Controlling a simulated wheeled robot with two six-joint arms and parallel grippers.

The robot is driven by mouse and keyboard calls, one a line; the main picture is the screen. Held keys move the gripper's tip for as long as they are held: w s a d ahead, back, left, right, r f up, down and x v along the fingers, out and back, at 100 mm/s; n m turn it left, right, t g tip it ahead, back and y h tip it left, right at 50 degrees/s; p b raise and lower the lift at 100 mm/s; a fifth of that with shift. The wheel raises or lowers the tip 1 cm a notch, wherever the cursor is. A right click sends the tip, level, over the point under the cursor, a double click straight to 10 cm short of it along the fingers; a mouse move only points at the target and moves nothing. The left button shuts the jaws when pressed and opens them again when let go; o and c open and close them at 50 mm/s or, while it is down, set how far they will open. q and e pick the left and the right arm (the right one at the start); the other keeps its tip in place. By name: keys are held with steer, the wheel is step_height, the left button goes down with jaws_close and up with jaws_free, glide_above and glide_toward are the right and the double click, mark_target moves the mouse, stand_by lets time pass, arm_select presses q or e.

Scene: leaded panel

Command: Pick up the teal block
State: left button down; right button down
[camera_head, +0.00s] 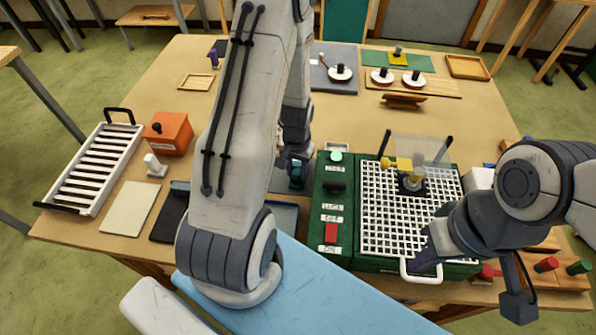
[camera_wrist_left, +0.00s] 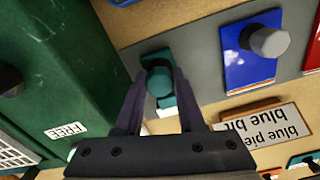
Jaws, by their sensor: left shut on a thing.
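The teal block (camera_wrist_left: 163,99), with a round teal knob on top, is in the left wrist view between the two dark fingers of my left gripper (camera_wrist_left: 159,84). The fingers are closed on its knob. I cannot tell whether the block still touches the surface below. In the head view my left gripper (camera_head: 294,170) is beside the green box, largely hidden by my own arm. My right gripper (camera_head: 425,257) is low at the front of the green box, by its white handle (camera_head: 421,275). Its fingertips are too hidden to tell its opening.
The green box (camera_head: 336,240) with a white grid top (camera_head: 385,215) stands right of my left gripper. In the wrist view a blue piece with a grey knob (camera_wrist_left: 240,72) lies close by, near a white label (camera_wrist_left: 262,128). A white rack (camera_head: 90,170) and orange box (camera_head: 172,137) stand left.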

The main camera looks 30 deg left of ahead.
arm_select(q)
step_height(320, 180, up, 10)
steer(key=shift+b, duration=0.9)
steer(key=c, duration=1.4)
jaws_free()
jaws_close()
